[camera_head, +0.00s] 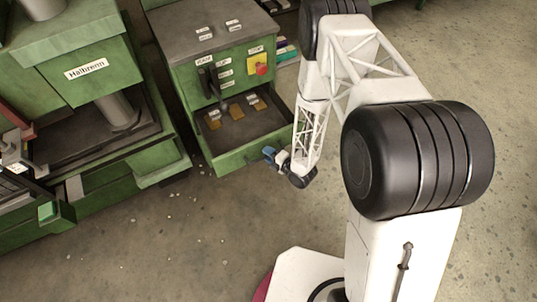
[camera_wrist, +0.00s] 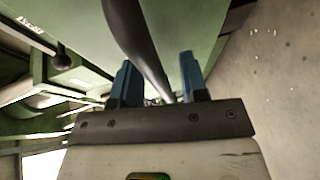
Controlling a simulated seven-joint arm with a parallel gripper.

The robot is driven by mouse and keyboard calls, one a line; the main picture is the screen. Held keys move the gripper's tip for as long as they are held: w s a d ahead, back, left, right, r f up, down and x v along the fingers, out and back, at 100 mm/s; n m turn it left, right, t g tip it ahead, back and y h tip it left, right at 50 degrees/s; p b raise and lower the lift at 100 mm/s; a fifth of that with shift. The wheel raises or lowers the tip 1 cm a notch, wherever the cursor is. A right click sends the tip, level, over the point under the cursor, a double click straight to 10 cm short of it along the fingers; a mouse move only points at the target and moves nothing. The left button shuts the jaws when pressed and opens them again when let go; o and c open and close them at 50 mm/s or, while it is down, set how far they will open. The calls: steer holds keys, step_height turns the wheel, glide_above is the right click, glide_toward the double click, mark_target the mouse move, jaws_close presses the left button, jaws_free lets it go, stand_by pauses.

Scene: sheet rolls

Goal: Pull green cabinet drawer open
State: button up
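The green cabinet (camera_head: 185,75) with a dark grey top stands at the upper middle of the head view. Its drawer (camera_head: 235,158) is pulled out, showing a dark interior with brown labelled pieces. My gripper (camera_head: 270,154) with blue fingers is at the drawer's front face. In the wrist view, the dark bar handle (camera_wrist: 138,35) runs between the two blue fingers of my gripper (camera_wrist: 156,75). The fingers are apart, with a clear gap between the handle and the right finger. The handle's far end is hidden between the fingers.
A larger green machine (camera_head: 95,85) labelled "Haltbrenn" stands left of the cabinet, with protruding green parts. A red button on a yellow box (camera_head: 260,68) and a black lever (camera_head: 210,80) are on the cabinet face.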

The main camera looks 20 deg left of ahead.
steer(key=shift+d, duration=0.1)
steer(key=v, duration=0.7)
steer(key=shift+d, duration=0.25)
stand_by(0.4)
steer(key=shift+s, duration=0.15)
steer(key=shift+r, duration=0.15)
